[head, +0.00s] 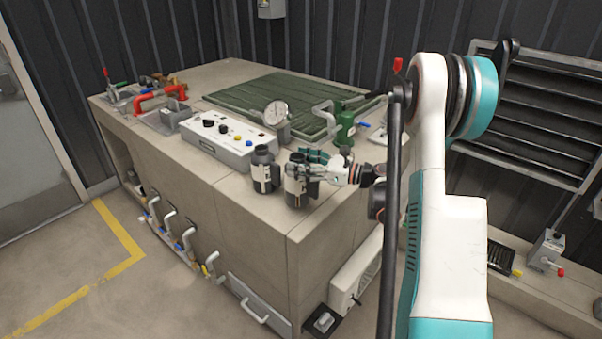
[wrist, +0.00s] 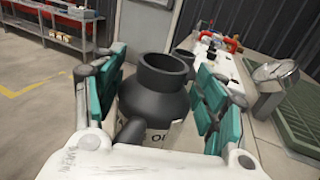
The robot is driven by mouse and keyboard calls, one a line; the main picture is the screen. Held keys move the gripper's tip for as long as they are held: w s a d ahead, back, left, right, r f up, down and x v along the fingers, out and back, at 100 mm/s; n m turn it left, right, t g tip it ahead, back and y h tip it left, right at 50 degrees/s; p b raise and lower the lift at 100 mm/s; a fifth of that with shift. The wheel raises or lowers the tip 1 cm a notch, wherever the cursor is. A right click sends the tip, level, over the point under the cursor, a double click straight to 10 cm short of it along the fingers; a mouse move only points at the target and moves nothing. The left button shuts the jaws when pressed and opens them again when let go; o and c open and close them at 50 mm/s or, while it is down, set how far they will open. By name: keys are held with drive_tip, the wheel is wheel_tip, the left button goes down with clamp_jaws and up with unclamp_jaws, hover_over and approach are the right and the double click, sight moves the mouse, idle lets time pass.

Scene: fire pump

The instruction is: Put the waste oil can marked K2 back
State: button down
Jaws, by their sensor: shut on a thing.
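Two dark cans with pale labels are at the front corner of the bench (head: 225,185). One can (head: 299,190) is between the fingers of my gripper (head: 300,170); it also shows in the wrist view (wrist: 155,90), upright, with its open neck up and part of a label showing. My gripper (wrist: 160,105) is shut on this can. The other can (head: 264,172) stands upright just to the left. Its neck shows partly behind the held can in the wrist view (wrist: 184,62). I cannot read K2 on either can. Whether the held can touches the bench is unclear.
A white control box (head: 228,138) with knobs stands behind the cans. A round gauge (head: 277,114), a green valve (head: 345,127) and a green ribbed mat (head: 265,95) are farther back. Pipes with valves line the bench's front side.

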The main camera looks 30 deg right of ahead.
wheel_tip(320, 180, down, 3)
drive_tip(key=shift+r+b, duration=0.1)
drive_tip(key=shift+b, duration=0.25)
drive_tip(key=shift+c, duration=1.7)
unclamp_jaws()
drive_tip(key=p+v, duration=0.3)
drive_tip(key=v, duration=0.9)
